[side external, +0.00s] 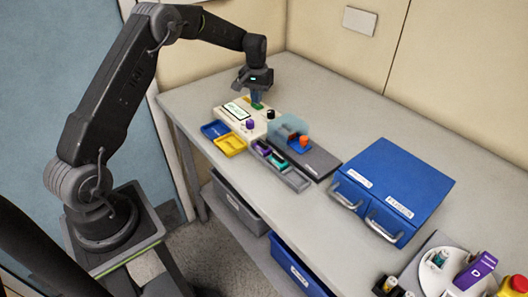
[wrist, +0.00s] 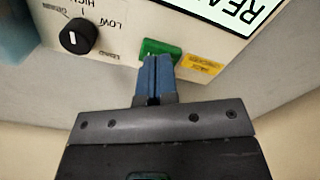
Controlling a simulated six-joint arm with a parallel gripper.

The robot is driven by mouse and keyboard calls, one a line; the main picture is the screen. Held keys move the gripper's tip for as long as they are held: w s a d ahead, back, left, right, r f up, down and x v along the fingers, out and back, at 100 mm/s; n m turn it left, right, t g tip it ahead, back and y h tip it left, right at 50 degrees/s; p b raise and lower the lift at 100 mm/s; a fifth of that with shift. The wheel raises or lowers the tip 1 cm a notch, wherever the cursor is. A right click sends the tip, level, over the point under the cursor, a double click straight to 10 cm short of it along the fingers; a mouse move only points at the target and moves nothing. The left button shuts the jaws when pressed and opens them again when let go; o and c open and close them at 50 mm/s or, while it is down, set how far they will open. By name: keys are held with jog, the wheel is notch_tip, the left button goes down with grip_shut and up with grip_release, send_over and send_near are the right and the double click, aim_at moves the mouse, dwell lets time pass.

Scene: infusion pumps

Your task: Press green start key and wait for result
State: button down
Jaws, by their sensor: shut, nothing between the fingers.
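The green start key (wrist: 160,48) is on the cream face of the pump (wrist: 120,22) in the wrist view. My gripper (wrist: 157,60) is shut and empty, its blue fingertips at the near edge of the key and overlapping it in the picture. I cannot tell whether they touch it or press it. In the side view my gripper (side external: 256,98) points down over the pump (side external: 228,114), with the green key (side external: 257,106) just below the tips. The display (wrist: 237,12) shows partly cut-off text starting "REA". A black knob (wrist: 79,36) sits left of the key.
A blue tray (side external: 215,129) and a yellow tray (side external: 230,144) lie in front of the pump. A grey rack (side external: 290,176) with vials and a dark device with a clear cover (side external: 318,162) stand to the right. A blue drawer cabinet (side external: 395,180) is farther right. The bench behind is clear.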

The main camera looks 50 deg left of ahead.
jog(key=shift+f, duration=0.5)
jog(key=shift+r, duration=0.1)
notch_tip(320, 180, up, 8)
dwell(1.0)
